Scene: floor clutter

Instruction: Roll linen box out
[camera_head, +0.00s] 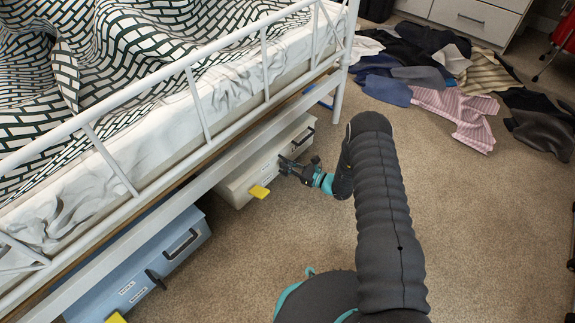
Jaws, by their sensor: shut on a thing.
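A cream box (240,187) sits on the floor, partly under the white bed frame, with a yellow tab (259,191) low on its front and a dark handle (303,137) toward its far end. A blue box (140,272) lies nearer under the same bed, with small labels too small to read. I cannot tell by label which is the linen box. My gripper (285,166) is at the front of the cream box, shut on what seems to be a dark handle there. The gripper hides most of that handle.
The bed rail (190,170) hangs low over both boxes. A pile of clothes (440,80) lies on the carpet at upper right, before a white drawer unit (478,17). The carpet (490,220) right of my arm is clear.

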